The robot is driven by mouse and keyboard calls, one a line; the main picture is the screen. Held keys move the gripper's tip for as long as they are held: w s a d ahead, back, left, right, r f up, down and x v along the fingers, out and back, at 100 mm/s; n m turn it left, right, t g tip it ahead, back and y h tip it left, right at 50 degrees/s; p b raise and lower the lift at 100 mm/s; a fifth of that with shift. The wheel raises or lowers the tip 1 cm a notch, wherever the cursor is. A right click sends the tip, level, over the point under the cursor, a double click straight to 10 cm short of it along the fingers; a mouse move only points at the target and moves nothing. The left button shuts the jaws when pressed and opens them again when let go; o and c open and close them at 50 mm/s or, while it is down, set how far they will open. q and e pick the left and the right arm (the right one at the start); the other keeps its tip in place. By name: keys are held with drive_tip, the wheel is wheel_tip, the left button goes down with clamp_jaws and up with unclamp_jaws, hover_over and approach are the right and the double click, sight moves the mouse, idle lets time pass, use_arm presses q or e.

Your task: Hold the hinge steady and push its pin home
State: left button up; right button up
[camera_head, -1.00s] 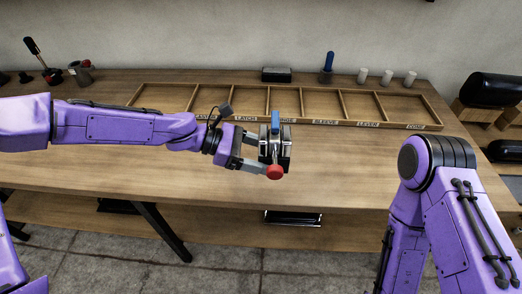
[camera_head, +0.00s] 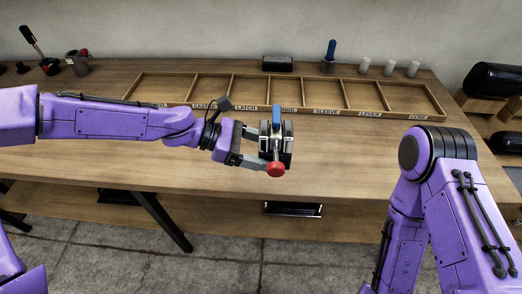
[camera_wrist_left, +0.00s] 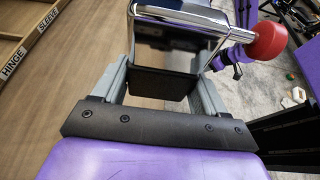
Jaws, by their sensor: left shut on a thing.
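My left gripper (camera_head: 262,160) is shut on the hinge (camera_head: 289,142), a block of chrome and black parts, held above the table toward its front. In the left wrist view, the hinge (camera_wrist_left: 175,50) sits between the grey fingers of my left gripper (camera_wrist_left: 165,85). A pin with a red round head (camera_head: 276,169) points toward me at the hinge's lower front. In the wrist view the red head (camera_wrist_left: 267,40) stands off the chrome body on a bare metal shaft. A blue piece (camera_head: 276,116) shows at the hinge's top. My right gripper is out of view; only my right arm shows.
A shallow wooden tray (camera_head: 445,117) with several labelled compartments lies along the back of the table (camera_head: 350,165). Behind it stand a black box (camera_head: 278,64), a blue-handled tool (camera_head: 330,52) and white cylinders (camera_head: 389,69). The table's front middle is clear.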

use_arm(q)
drive_tip(key=shift+w+a+f+b, duration=0.1)
drive_tip(key=shift+w+f+b, duration=0.2)
drive_tip(key=shift+w+f, duration=1.1)
drive_tip(key=shift+w+a+f+b, duration=0.1)
drive_tip(key=shift+w+f+b, duration=0.2)
drive_tip(key=shift+w+f, duration=1)
drive_tip(key=shift+w+a+f+b, duration=0.1)
drive_tip(key=shift+w+f+b, duration=0.3)
drive_tip(key=shift+w+f, duration=0.45)
drive_tip(key=shift+w+d+f+b, duration=0.1)
drive_tip(key=shift+w+f+b, duration=0.4)
drive_tip(key=shift+w, duration=0.5)
drive_tip(key=shift+w+a+f+b, duration=0.1)
drive_tip(key=shift+w+f+b, duration=0.25)
drive_tip(key=shift+w+f, duration=0.5)
drive_tip(key=shift+w, duration=0.5)
drive_tip(key=shift+f+b, duration=0.35)
drive_tip(key=shift+f, duration=0.3)
drive_tip(key=o, duration=1.6)
drive_tip(key=shift+c, duration=0.2)
drive_tip(key=shift+a, duration=0.1)
